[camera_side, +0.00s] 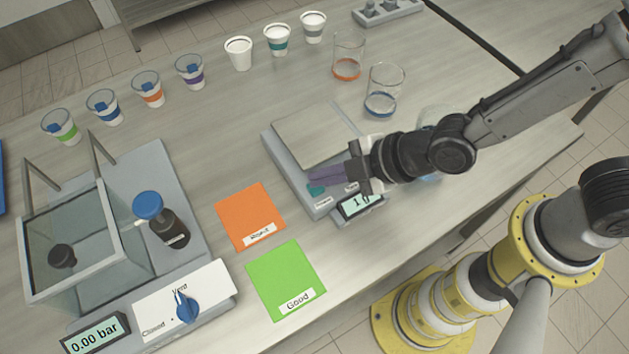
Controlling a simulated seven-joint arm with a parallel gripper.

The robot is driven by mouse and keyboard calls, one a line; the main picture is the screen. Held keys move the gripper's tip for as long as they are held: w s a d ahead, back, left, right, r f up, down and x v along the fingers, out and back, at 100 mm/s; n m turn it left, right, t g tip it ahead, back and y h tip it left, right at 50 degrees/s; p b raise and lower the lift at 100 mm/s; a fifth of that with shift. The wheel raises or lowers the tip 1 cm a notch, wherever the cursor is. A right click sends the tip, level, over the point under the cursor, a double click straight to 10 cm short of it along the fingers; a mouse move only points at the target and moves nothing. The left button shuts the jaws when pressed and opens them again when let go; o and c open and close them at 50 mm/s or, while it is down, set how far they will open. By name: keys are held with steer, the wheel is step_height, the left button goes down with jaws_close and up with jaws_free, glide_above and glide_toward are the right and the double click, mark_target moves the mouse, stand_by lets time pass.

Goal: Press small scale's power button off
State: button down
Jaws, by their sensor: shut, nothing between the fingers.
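The small scale (295,172) stands in the middle of the table with a flat square plate (310,134) on top. A teal button (316,190) shows on its front edge, with small white labels nearby that are too small to read. Its lit display (359,204) is at the front right; only part of its digits shows. My gripper (313,174) is shut and empty, its fingers pointing left over the scale's front edge, close above the teal button. I cannot tell whether they touch it. My gripper hides part of the front panel, where another button may be.
An orange card (247,210) and a green "Good" card (284,275) lie left of and below the scale. Several cups and two glass beakers (384,90) stand behind.

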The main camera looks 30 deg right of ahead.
mark_target(323, 186)
steer(key=shift+f, duration=0.2)
steer(key=shift+r, duration=0.65)
steer(key=shift+r, duration=0.1)
steer(key=shift+r, duration=2.9)
